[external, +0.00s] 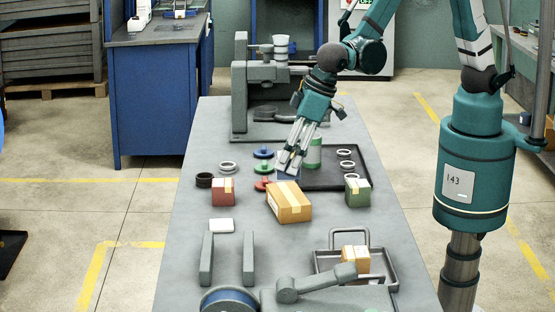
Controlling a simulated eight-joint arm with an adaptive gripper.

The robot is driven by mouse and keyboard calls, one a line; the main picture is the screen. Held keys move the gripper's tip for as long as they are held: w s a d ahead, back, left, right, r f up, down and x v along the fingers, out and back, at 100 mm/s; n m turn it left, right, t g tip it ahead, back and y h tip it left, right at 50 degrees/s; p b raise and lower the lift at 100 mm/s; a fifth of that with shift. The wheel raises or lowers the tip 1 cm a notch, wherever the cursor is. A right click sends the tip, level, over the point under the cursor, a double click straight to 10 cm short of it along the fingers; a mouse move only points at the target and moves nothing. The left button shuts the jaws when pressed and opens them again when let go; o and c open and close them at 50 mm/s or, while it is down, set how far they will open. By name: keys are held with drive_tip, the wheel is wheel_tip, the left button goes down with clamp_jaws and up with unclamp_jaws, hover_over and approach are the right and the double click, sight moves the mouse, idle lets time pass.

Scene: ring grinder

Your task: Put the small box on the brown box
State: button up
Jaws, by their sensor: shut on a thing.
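A brown box (290,208) with pale tape stands on the grey table, near the middle. My gripper (290,171) points down just behind and above the brown box's back edge in the external view. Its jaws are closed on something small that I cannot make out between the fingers. Other small boxes are in view: a red box (222,192) to the left of the brown box, a green box (357,192) to its right, and a small cardboard box (355,260) in the front tray. I cannot tell which one the task means by the small box.
A dark tray (340,181) with pale rings lies behind the green box. A green cylinder (314,153) stands close to my gripper. Coloured discs (262,169) sit to its left. A handled tray (385,275), grey uprights (206,260) and a white block (221,226) are in front.

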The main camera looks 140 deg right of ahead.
sight(288, 176)
drive_tip(key=shift+f, duration=0.55)
drive_tip(key=shift+f, duration=0.1)
drive_tip(key=shift+f, duration=1.95)
drive_tip(key=shift+f+b, duration=0.25)
drive_tip(key=shift+b, duration=0.15)
drive_tip(key=o, duration=1)
drive_tip(key=shift+r, duration=0.1)
drive_tip(key=shift+o, duration=0.2)
drive_tip(key=shift+r, duration=0.1)
drive_tip(key=p+v, duration=0.1)
drive_tip(key=v, duration=1.1)
